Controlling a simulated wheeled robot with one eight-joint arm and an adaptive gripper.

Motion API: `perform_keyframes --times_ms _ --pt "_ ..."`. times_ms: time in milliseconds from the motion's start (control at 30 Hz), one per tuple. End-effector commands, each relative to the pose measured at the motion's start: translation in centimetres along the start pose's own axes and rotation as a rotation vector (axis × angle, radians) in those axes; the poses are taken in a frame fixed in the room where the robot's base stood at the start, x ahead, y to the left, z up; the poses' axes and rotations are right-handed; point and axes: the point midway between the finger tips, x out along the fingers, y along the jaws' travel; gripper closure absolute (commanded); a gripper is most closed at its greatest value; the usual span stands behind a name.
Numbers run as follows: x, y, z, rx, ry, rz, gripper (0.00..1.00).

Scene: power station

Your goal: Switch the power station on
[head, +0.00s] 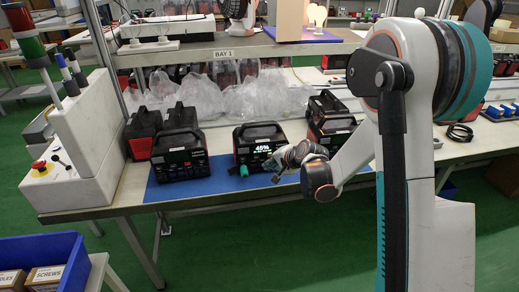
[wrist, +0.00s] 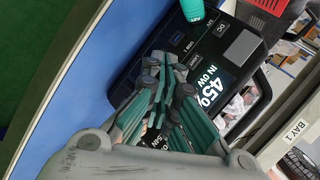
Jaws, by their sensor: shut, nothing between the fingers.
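A black power station (head: 258,136) stands at the middle of the blue mat, its display lit and reading 45%. The wrist view shows its front panel (wrist: 172,48) turned sideways, with the lit display (wrist: 213,85) reading 45% and IN 0W. A teal cylindrical piece (head: 243,171) sits at the panel's lower left; it also shows in the wrist view (wrist: 192,9). My gripper (head: 279,163) is shut and empty in front of the panel's lower right. Its fingertips (wrist: 168,62) overlap the panel in the wrist view; I cannot tell whether they touch it. They hide part of the panel.
Similar power stations stand left (head: 180,150) and right (head: 330,128) on the bench. Clear plastic wrapping (head: 235,100) lies behind. A white console with a red stop button (head: 39,165) is at the left. The blue mat (head: 205,186) is bare along its front edge.

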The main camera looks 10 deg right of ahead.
Motion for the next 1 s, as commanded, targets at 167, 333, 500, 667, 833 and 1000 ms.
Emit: perform_keyframes --times_ms 167,333,500,667,833,1000 --pt "-0.1 0.1 0.1 0.000 0.000 0.000 1.00" --pt "-1.1 0.8 0.8 0.000 0.000 0.000 1.00" --pt "-2.2 1.6 1.6 0.000 0.000 0.000 1.00" --pt "-3.2 2.3 2.3 0.000 0.000 0.000 1.00" --pt "-4.0 2.9 2.9 0.000 0.000 0.000 1.00" --pt "-4.2 3.0 3.0 0.000 0.000 0.000 1.00"
